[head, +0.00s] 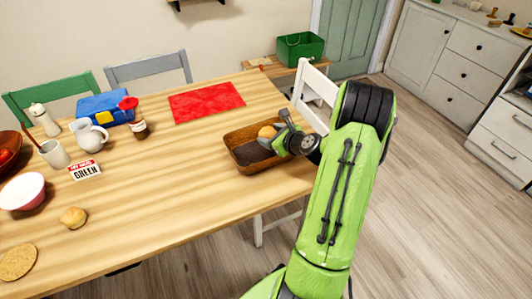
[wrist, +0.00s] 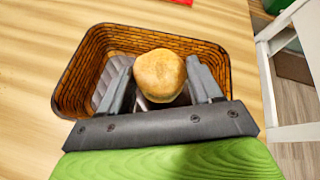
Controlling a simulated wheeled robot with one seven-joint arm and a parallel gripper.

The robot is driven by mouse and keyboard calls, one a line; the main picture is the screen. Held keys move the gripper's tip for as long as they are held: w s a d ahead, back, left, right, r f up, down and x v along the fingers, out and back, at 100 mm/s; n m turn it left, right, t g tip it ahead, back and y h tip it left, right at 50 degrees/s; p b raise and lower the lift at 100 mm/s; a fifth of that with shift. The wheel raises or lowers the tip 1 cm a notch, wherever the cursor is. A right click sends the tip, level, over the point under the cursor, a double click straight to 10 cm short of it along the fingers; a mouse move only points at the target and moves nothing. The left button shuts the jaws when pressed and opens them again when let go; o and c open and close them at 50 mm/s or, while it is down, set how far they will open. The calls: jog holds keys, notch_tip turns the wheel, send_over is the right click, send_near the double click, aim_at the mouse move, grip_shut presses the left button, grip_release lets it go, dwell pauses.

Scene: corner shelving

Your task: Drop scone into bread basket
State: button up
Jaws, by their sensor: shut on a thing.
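The bread basket (head: 246,163) is a brown woven rectangular basket on the wooden table, near its right edge. It also shows in the wrist view (wrist: 80,70), with a grey cloth or lining at its bottom. My gripper (head: 278,132) is over the basket. It is shut on a round golden-brown scone (wrist: 160,74), held between the two fingers. The scone also shows in the head view (head: 267,132). It appears above the basket's inside, within the rim as seen from the wrist. The exact height above the basket floor cannot be told.
A second bun (head: 73,217) lies at the table's left front. A white chair (head: 314,90) is close behind the basket.

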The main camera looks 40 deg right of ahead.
jog(key=shift+f, duration=0.55)
jog(key=shift+r, duration=0.15)
jog(key=o, duration=1.1)
jog(key=p+v, duration=0.3)
jog(key=v, duration=1.3)
jog(key=shift+w+a, duration=0.1)
